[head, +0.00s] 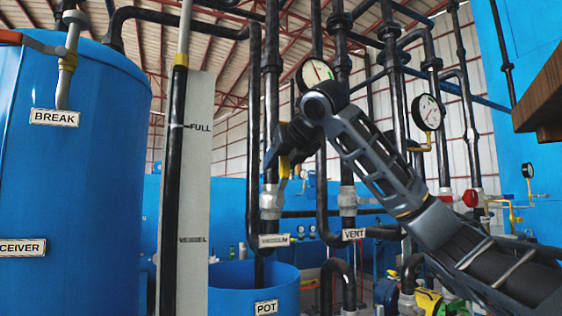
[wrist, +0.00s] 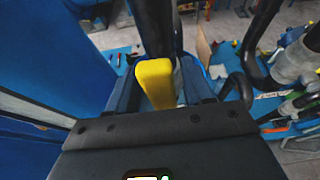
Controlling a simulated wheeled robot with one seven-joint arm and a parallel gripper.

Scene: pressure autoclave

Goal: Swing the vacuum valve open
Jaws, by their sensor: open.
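A yellow valve handle (head: 284,167) shows at a black vertical pipe in the head view, partly hidden by my gripper (head: 279,150). A white tag below on that pipe, partly blurred, seems to read VACUUM (head: 274,240). In the wrist view the yellow handle (wrist: 157,82) lies between the two dark blue fingers of my gripper (wrist: 160,85). The fingers are open, one on each side of it. I cannot tell whether they touch it.
A pipe tagged VENT (head: 353,234) stands just right, with pressure gauges (head: 316,73) above. A blue pot (head: 229,286) is below. A large blue receiver tank (head: 70,170) and a grey level board (head: 195,190) fill the left. Black pipes crowd closely around my gripper.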

